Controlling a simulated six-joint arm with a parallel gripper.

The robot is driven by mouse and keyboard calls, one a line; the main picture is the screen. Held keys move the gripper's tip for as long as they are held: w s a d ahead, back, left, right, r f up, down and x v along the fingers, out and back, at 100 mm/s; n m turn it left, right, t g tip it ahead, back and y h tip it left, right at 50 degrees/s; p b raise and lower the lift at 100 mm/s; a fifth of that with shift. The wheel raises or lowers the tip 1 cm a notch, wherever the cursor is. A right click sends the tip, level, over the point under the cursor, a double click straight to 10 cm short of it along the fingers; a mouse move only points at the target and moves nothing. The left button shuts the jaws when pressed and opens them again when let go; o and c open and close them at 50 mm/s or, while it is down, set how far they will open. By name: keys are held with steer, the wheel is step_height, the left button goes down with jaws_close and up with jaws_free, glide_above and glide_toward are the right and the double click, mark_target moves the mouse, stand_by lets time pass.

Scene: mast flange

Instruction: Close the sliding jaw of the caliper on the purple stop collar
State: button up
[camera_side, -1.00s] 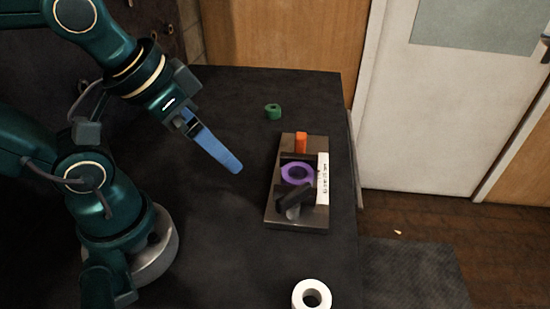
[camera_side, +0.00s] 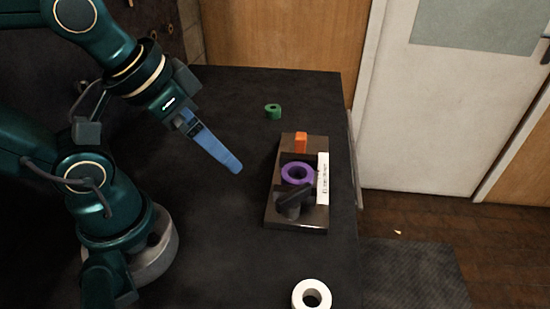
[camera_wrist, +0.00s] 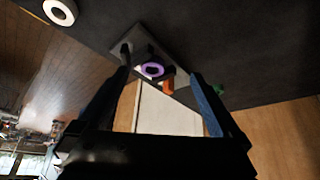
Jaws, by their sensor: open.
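The caliper (camera_side: 292,223) is a dark base lying on the black table, right of centre in the side view. The purple stop collar (camera_side: 297,173) is a ring lying on it, also seen in the wrist view (camera_wrist: 153,70). The dark sliding jaw (camera_side: 293,203) is on the near side of the collar; I cannot tell whether they touch. An orange block (camera_side: 301,142) is at the far end. My gripper (camera_side: 238,168) has long blue fingers and is above the table, left of the caliper and apart from it. The wrist view shows its fingers spread and empty.
A green ring (camera_side: 273,111) lies beyond the caliper, and a white ring (camera_side: 311,295) at the table's near edge. A white labelled strip (camera_side: 322,178) runs along the caliper's right side. The table's right edge is close by. The black table left of the caliper is clear.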

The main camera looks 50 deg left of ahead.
steer(key=shift+s, duration=0.1)
steer(key=c, duration=0.6)
steer(key=w+r+n, duration=0.3)
steer(key=w+r, duration=0.1)
steer(key=r, duration=0.1)
steer(key=shift+c, duration=0.2)
steer(key=n+g, duration=0.4)
steer(key=n, duration=0.2)
glide_above(301, 135)
steer(key=s+d, duration=0.1)
steer(key=s, duration=0.1)
step_height(301, 135, down, 5)
steer(key=shift+g, duration=0.8)
steer(key=f, duration=0.2)
steer(key=w+f, duration=0.1)
steer(key=f, duration=0.1)
steer(key=w+a+f, duration=0.1)
steer(key=f, duration=0.2)
steer(key=shift+f, duration=2.45)
jaws_close()
steer(key=shift+s+r, duration=0.1)
